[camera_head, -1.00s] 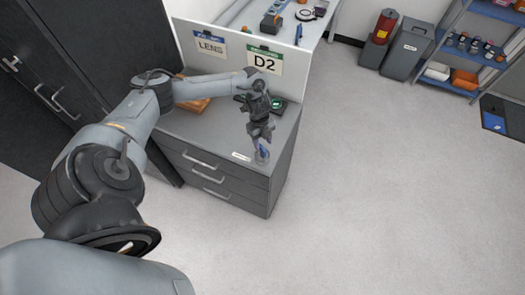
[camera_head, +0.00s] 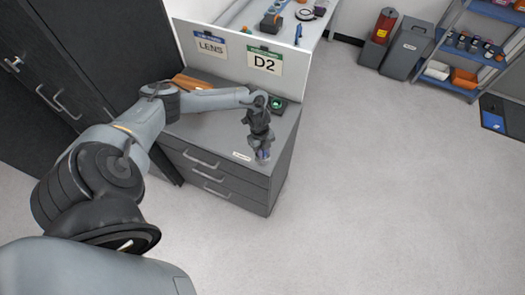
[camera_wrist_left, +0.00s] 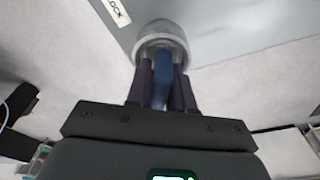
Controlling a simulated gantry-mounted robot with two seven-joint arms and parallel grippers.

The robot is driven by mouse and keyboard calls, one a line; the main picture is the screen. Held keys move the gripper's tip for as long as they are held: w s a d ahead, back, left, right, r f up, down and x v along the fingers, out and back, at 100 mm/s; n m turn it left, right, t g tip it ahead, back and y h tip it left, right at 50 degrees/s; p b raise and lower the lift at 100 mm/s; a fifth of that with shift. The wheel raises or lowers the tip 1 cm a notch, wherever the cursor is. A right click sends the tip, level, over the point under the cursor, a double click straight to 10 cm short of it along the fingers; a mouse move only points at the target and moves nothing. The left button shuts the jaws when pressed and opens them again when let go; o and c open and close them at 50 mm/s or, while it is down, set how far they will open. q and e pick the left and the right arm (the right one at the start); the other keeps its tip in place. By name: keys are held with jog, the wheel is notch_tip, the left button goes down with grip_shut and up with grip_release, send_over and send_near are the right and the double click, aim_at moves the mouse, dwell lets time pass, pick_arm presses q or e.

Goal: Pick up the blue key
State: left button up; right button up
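The blue key (camera_wrist_left: 163,76) stands upright in a clear, round holder (camera_wrist_left: 161,38) at the front corner of the drawer cabinet's top. The holder also shows in the head view (camera_head: 263,160), mostly behind the gripper. My left gripper (camera_head: 262,152) points down over this corner. In the left wrist view the two dark fingers of my left gripper (camera_wrist_left: 163,75) stand close on either side of the key, with their tips at the holder. Whether they press on the key cannot be told. My right gripper is not in view.
The grey drawer cabinet (camera_head: 215,163) has a white panel with LENS and D2 signs (camera_head: 264,61) behind it. A label (camera_head: 242,156) lies by the holder. A small device with a green light (camera_head: 277,103) and an orange-brown object (camera_head: 193,83) stand farther back.

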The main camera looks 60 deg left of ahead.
pick_arm(q)
grip_shut()
